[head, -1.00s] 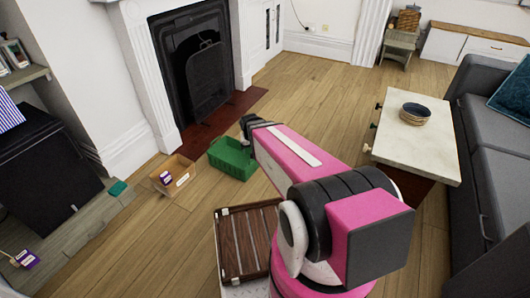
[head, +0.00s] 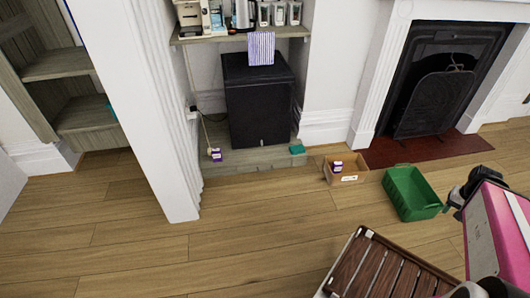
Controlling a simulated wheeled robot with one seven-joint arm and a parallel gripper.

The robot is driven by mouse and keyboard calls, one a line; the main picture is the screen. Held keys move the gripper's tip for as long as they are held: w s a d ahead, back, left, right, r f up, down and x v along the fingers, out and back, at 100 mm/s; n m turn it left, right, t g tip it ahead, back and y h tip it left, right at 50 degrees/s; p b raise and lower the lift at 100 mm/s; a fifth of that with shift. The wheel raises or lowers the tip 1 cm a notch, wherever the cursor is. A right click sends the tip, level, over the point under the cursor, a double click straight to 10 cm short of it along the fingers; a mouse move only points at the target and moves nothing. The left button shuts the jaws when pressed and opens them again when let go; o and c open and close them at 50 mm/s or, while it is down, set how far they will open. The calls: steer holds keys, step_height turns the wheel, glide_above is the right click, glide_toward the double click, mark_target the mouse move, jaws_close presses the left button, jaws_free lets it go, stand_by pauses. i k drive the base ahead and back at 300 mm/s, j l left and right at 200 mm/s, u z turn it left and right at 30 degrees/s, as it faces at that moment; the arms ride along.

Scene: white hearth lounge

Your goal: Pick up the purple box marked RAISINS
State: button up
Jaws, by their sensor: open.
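A small purple and white box (head: 216,155) stands on the low wooden ledge, left of the black cabinet, in the head view. Another small purple box (head: 337,167) is inside the open cardboard box (head: 348,180) on the floor. The print on both is too small to read, so I cannot tell which one says RAISINS. My gripper (head: 453,197) is at the right, partly seen, open, beside the green crate and well away from both purple boxes. I see nothing held in it.
A green crate (head: 398,201) stands right of the cardboard box. A teal item (head: 297,149) lies on the ledge by the black cabinet (head: 258,112). A white wall end (head: 150,150) juts out at left. A slatted brown wooden tray (head: 365,272) is in front. Open floor lies between.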

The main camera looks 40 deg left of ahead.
mark_target(216, 153)
steer(key=u, duration=2.85)
steer(key=i+l+u, duration=0.3)
steer(key=l+u, duration=0.3)
steer(key=i+l+u, duration=0.15)
steer(key=l+u, duration=0.2)
steer(key=i+l, duration=0.1)
steer(key=l, duration=0.3)
steer(key=i+l, duration=0.1)
steer(key=l, duration=0.35)
steer(key=i+l+u, duration=0.1)
steer(key=l, duration=0.3)
